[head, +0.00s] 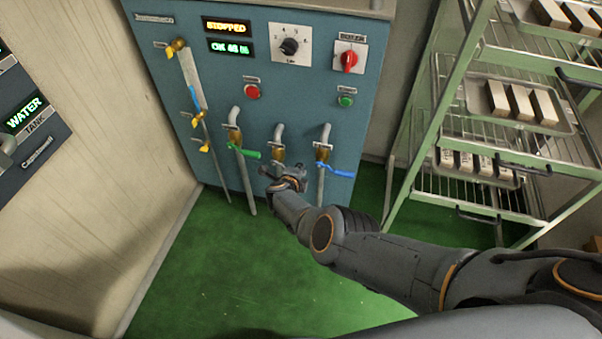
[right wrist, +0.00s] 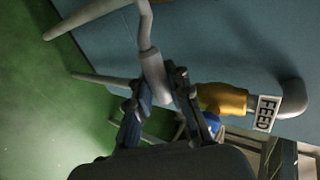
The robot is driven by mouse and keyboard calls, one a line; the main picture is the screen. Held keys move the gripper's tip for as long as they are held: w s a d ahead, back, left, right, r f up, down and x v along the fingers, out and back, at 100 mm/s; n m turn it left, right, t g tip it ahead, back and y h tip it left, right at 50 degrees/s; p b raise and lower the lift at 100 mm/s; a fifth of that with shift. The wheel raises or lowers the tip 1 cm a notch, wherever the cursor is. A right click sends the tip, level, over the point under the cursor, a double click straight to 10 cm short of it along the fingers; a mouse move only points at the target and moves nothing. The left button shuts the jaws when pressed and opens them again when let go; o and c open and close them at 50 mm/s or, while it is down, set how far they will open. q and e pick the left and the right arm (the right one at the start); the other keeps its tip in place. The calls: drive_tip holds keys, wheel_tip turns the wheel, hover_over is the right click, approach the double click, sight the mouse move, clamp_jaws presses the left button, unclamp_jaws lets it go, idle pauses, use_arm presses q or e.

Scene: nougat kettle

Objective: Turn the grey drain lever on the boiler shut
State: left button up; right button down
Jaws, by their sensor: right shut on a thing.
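The blue-green boiler (head: 222,75) stands ahead with a row of brass valves on pipes. The middle valve (head: 279,156) sits between the green-handled and blue-handled valves. My right gripper (head: 280,177) is in front of it and hides most of its lever in the head view. In the right wrist view, my right gripper (right wrist: 162,90) is shut on the thick sleeve of the grey lever (right wrist: 153,68). A thin bent grey rod leads up from that sleeve. The lever's angle to its pipe cannot be told. My left gripper is not in view.
The green handle (head: 243,152) and blue handle (head: 333,169) flank my right gripper closely. The blue one's valve, labelled FEED (right wrist: 265,113), shows in the right wrist view. A green rack (head: 415,130) with trays stands right. The green floor (head: 200,270) is clear.

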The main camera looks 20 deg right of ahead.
drive_tip(key=shift+s+a+f, duration=0.1)
drive_tip(key=shift+s+f, duration=0.05)
idle(0.3)
drive_tip(key=c, duration=1.3)
unclamp_jaws()
drive_tip(key=shift+o, duration=0.2)
drive_tip(key=shift+r, duration=0.2)
